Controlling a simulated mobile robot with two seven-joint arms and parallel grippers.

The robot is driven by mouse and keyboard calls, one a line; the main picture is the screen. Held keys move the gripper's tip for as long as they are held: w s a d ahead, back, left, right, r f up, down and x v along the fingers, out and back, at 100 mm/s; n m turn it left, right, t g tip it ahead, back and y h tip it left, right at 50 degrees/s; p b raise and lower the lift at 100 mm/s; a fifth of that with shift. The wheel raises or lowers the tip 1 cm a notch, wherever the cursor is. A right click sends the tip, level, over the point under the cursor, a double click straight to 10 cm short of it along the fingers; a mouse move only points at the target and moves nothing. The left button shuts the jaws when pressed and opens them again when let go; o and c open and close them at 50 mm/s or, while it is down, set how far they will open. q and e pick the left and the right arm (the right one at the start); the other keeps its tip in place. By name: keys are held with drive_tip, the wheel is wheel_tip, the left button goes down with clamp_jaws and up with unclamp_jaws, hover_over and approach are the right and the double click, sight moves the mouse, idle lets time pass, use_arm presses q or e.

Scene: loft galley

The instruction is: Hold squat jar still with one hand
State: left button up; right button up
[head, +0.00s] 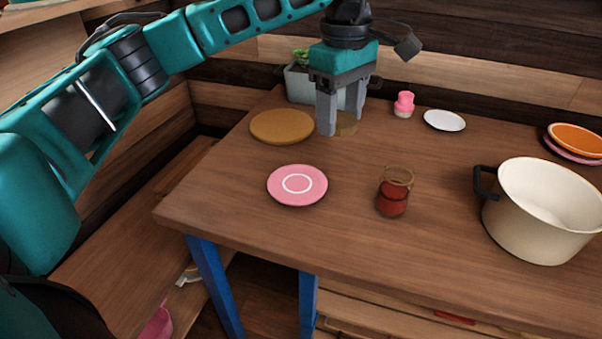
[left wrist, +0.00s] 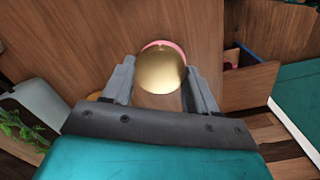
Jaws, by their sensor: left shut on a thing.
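The squat jar (head: 347,124) appears as a low, gold-brown round thing at the back of the wooden table, partly hidden by my left gripper's fingers. In the left wrist view its round gold top (left wrist: 162,71) sits between the two fingers. My left gripper (head: 341,118) points down from above and is shut on the jar, one finger on each side; it also shows in the left wrist view (left wrist: 158,88). The jar looks upright on the table (head: 240,205). My right gripper is in neither view.
A round tan board (head: 282,126) lies just left of the jar, with a planter (head: 299,84) behind. Nearer are a pink plate (head: 297,186) and a glass with red contents (head: 392,200). A cream pot (head: 540,220), pink bottle (head: 404,104) and white plate (head: 444,120) stand to the right.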

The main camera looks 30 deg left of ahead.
use_arm(q)
drive_tip(key=n, duration=0.4)
drive_tip(key=shift+a+r+p, duration=0.35)
drive_tip(key=shift+a, duration=0.05)
drive_tip(key=n, duration=0.2)
drive_tip(key=a+n, duration=0.1)
drive_tip(key=n, duration=0.1)
drive_tip(key=n+p, duration=0.1)
drive_tip(key=n, duration=0.1)
drive_tip(key=shift+w+a+r, duration=0.1)
drive_tip(key=shift+a+r, duration=0.05)
drive_tip(key=shift+r, duration=0.25)
drive_tip(key=n, duration=0.4)
wheel_tip(320, 180, up, 3)
drive_tip(key=n+p, duration=0.5)
drive_tip(key=n, duration=1.7)
hover_over(297, 183)
wheel_tip(297, 183, down, 15)
drive_tip(key=b, duration=0.3)
drive_tip(key=shift+r+b, duration=0.1)
drive_tip(key=shift+b, duration=0.2)
drive_tip(key=shift+f+b, duration=0.4)
drive_tip(key=shift+f, duration=2.3)
drive_tip(key=shift+f, duration=0.1)
